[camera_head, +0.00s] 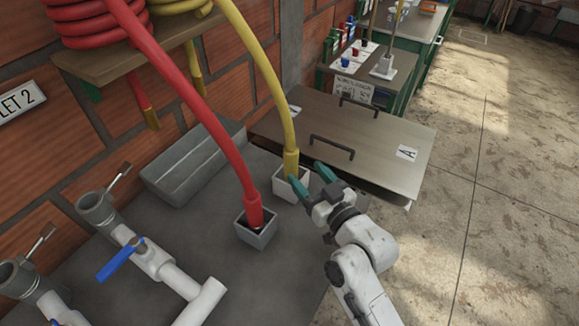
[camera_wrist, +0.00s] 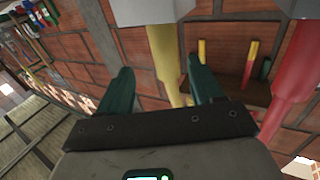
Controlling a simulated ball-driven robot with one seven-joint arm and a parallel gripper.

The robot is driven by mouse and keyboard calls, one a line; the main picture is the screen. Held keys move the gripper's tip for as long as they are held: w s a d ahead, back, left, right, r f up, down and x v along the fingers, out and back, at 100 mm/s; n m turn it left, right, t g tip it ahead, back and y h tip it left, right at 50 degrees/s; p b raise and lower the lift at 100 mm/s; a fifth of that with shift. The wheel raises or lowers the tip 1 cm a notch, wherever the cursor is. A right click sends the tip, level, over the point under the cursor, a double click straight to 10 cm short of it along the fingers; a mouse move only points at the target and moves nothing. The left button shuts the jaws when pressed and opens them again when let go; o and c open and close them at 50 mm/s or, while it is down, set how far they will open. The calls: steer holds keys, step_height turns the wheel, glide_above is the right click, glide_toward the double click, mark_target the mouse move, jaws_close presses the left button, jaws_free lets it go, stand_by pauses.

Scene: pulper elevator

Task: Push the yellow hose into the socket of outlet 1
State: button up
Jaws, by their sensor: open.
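The yellow hose (camera_head: 270,80) hangs down from a coil on the wall shelf. Its lower end stands upright in a white square holder (camera_head: 292,187). My gripper (camera_head: 308,176) is open and empty, with its green fingers close to the right of that hose end. In the wrist view the yellow hose (camera_wrist: 165,58) appears between the two open fingers (camera_wrist: 160,82); whether either touches it, I cannot tell. Two grey pipe sockets stand at the left, one farther back (camera_head: 92,203) and one nearer (camera_head: 14,271). No outlet 1 label shows, so I cannot tell which is outlet 1.
A red hose (camera_head: 195,100) stands in a grey square holder (camera_head: 256,236), left of the yellow one. A blue-handled valve (camera_head: 122,258) and white pipes lie in front. A grey box (camera_head: 193,163) sits by the wall. A handled lid marked A (camera_head: 375,140) lies behind my gripper.

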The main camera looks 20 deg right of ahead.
mark_target(295, 163)
steer(key=shift+w+a, duration=0.15)
steer(key=shift+w, duration=0.65)
steer(key=w, duration=0.1)
steer(key=w+a+p, duration=0.1)
steer(key=w, duration=0.1)
steer(key=shift+w+a+r+p, duration=0.2)
steer(key=shift+w+r+p, duration=0.15)
steer(key=shift+w, duration=0.7)
steer(key=c, duration=1.1)
steer(key=shift+c, duration=0.2)
